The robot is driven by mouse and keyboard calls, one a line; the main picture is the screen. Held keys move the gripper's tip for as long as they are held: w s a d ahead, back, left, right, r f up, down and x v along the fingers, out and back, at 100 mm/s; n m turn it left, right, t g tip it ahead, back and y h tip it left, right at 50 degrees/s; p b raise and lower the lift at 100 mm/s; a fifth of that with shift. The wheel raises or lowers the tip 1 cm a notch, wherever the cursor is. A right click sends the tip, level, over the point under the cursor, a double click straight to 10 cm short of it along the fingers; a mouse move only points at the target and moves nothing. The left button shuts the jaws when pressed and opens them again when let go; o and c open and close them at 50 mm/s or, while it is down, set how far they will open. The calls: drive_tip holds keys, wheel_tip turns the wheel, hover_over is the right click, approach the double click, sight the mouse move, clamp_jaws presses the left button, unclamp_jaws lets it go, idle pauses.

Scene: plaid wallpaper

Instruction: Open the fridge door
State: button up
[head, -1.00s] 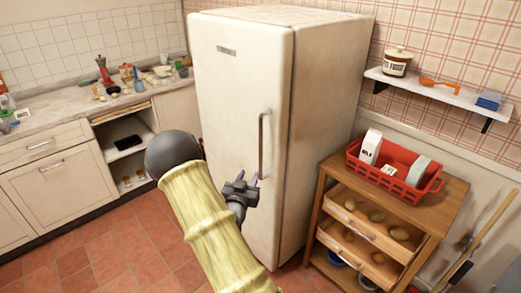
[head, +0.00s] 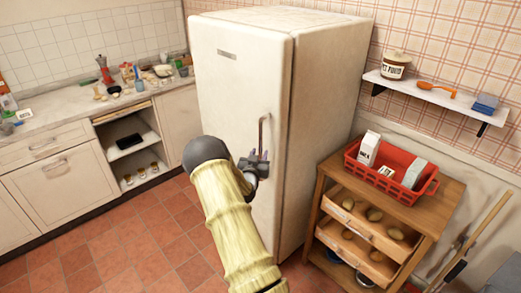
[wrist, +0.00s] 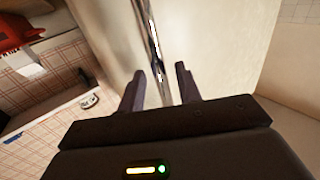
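The white fridge (head: 235,95) stands in the middle of the head view with its door shut. Its vertical metal handle (head: 262,133) is on the right side of the door front. My gripper (head: 260,155) is at the lower part of the handle. In the wrist view the two dark fingers of my gripper (wrist: 160,82) are apart, and the handle (wrist: 154,40) runs down between them near the tips. I cannot tell whether the fingers touch the handle. My arm hides the lower left of the door.
A wooden cabinet (head: 440,200) with a red crate (head: 412,196) stands close to the right of the fridge. A wall shelf (head: 420,93) is above it. A counter (head: 60,125) with several items runs along the left. Tiled floor (head: 120,250) is free in front.

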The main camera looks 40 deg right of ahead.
drive_tip(key=shift+x, duration=1.25)
clamp_jaws()
drive_tip(key=shift+a, duration=0.2)
